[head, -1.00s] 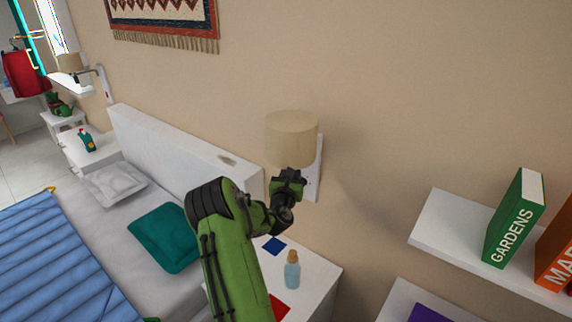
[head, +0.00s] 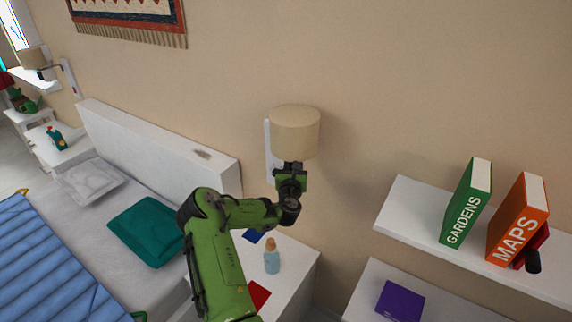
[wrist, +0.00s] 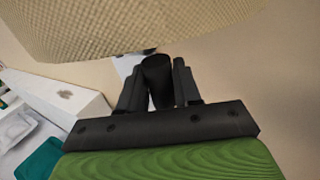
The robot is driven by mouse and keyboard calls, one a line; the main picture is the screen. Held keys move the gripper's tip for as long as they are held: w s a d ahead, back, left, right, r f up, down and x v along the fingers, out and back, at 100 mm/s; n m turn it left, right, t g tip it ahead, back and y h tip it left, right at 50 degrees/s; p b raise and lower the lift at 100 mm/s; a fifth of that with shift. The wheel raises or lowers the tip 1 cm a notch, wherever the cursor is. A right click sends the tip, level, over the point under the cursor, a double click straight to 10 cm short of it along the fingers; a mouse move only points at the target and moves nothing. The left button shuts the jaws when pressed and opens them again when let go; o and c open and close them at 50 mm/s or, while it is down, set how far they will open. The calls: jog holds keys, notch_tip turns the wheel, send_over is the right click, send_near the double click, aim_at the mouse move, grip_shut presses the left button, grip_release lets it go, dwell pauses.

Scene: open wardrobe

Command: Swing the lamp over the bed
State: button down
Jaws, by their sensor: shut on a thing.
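The lamp (head: 294,133) has a beige drum shade and hangs from a white wall plate (head: 270,150) beside the headboard. My gripper (head: 293,170) is right under the shade. In the wrist view my gripper (wrist: 158,85) is shut on a dark cylindrical part (wrist: 157,72) below the lamp shade (wrist: 130,25). The lamp's arm is mostly hidden behind the shade and my gripper. The bed (head: 85,215) lies to the left, with a blue quilt, a teal pillow and a grey pillow. The shade is over the bedside table side, not over the bed.
A white bedside table (head: 290,275) below holds a blue bottle (head: 272,257) and flat red and blue items. Shelves (head: 400,205) at the right hold a green book (head: 466,205) and an orange book (head: 518,220). The headboard (head: 160,150) stands left of the lamp.

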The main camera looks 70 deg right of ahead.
jog(key=shift+d+r, duration=0.15)
jog(key=shift+r, duration=0.3)
jog(key=c, duration=1.2)
grip_release()
jog(key=shift+o, duration=1.1)
jog(key=shift+d+f, duration=0.1)
jog(key=shift+d, duration=0.05)
jog(key=shift+o, duration=0.4)
jog(key=shift+d+f, duration=0.35)
jog(key=s+a+b, duration=0.3)
jog(key=a+b, duration=0.8)
jog(key=a, duration=0.4)
jog(key=shift+a, duration=0.35)
